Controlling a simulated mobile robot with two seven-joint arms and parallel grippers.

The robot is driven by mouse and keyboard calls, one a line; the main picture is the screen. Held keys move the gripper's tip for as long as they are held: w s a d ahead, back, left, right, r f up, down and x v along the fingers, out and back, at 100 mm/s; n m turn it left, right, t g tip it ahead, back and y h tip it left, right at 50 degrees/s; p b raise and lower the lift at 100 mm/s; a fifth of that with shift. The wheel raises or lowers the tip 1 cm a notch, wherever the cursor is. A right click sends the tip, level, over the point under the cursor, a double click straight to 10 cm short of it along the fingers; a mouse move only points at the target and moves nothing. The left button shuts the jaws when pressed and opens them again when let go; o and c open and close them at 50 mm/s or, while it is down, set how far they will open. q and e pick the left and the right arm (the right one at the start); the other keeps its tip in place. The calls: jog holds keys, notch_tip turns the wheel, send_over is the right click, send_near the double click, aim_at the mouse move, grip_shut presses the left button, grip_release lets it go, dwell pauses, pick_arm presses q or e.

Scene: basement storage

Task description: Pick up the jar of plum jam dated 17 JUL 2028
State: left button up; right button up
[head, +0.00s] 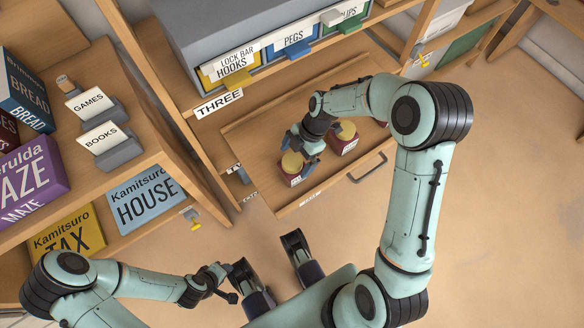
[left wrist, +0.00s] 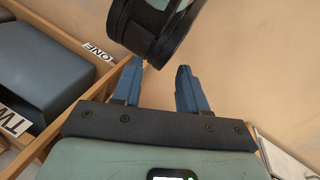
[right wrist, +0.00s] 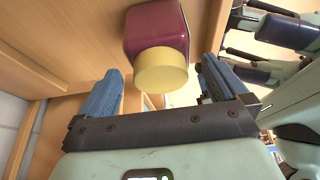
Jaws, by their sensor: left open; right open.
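Jars with yellow lids and dark red contents stand in a pulled-out wooden drawer or tray. One jar (head: 293,170) is at the front left and another jar (head: 344,140) is behind it to the right; a further one is mostly hidden by my right arm. Their label dates are too small to read. My right gripper (head: 299,152) is open at the front-left jar, its fingers close to the lid. In the right wrist view a jar (right wrist: 158,28) with a yellow lid shows just beyond and between the open fingers (right wrist: 160,80). My left gripper (head: 229,283) is open and empty, away from the jars.
The drawer's front edge (head: 330,184) has a dark handle (head: 367,168). A grey unit with coloured bins (head: 236,66) stands above, behind a "THREE" label. Shelves with books and boxes (head: 145,200) fill the left. Floor at the right is clear.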

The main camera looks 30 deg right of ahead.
jog(key=x, duration=0.4)
jog(key=shift+b, duration=0.4)
jog(key=c, duration=1.4)
